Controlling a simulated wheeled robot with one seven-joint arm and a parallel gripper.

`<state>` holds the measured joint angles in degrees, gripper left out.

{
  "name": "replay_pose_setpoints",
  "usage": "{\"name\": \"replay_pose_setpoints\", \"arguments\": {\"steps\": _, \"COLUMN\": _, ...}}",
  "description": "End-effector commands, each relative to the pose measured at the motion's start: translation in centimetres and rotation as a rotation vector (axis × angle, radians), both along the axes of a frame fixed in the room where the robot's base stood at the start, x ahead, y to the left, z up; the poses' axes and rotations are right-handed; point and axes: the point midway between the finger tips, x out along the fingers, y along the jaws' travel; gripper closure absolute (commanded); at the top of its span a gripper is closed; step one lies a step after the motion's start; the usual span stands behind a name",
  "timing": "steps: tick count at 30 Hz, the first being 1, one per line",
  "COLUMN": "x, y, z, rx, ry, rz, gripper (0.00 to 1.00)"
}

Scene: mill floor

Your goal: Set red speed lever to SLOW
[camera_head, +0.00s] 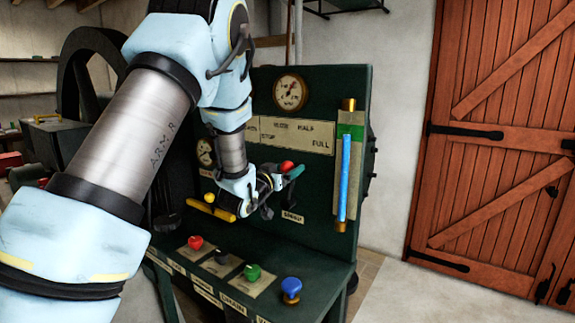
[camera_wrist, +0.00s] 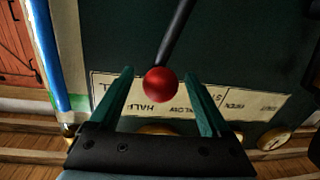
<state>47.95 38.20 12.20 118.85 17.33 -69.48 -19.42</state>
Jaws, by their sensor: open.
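The red speed lever has a round red knob (camera_head: 286,167) on a dark rod. In the wrist view the knob (camera_wrist: 160,85) lies between my two teal fingers, with a visible gap on each side. My gripper (camera_wrist: 158,73) is open around it; in the head view my gripper (camera_head: 283,174) is in front of the dark green panel, at the knob. The pale speed label (camera_head: 285,132) shows HALF and FULL at its right. It appears inverted in the wrist view (camera_wrist: 220,102), with SLOW beside HALF. The lever's exact setting is unclear.
A yellow lever (camera_head: 222,212) is left of my gripper. Below are red (camera_head: 195,242), black (camera_head: 222,256), green (camera_head: 252,271) and blue (camera_head: 291,287) knobs on a ledge. A blue sight tube (camera_head: 346,178) stands at the panel's right. A gauge (camera_head: 290,92) is above.

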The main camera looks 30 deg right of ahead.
Motion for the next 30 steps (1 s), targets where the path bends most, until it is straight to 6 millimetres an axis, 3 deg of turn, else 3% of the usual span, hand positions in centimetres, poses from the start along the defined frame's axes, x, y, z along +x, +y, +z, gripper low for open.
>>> {"name": "replay_pose_setpoints", "arguments": {"steps": 11, "x": 0.25, "y": -0.39, "z": -0.02, "rx": -0.001, "ry": 0.001, "rz": 0.0, "gripper": 0.21}}
{"name": "replay_pose_setpoints", "arguments": {"steps": 30, "x": 0.2, "y": -0.41, "z": 0.01, "rx": -0.001, "ry": 0.0, "rz": -0.001, "gripper": 0.93}}
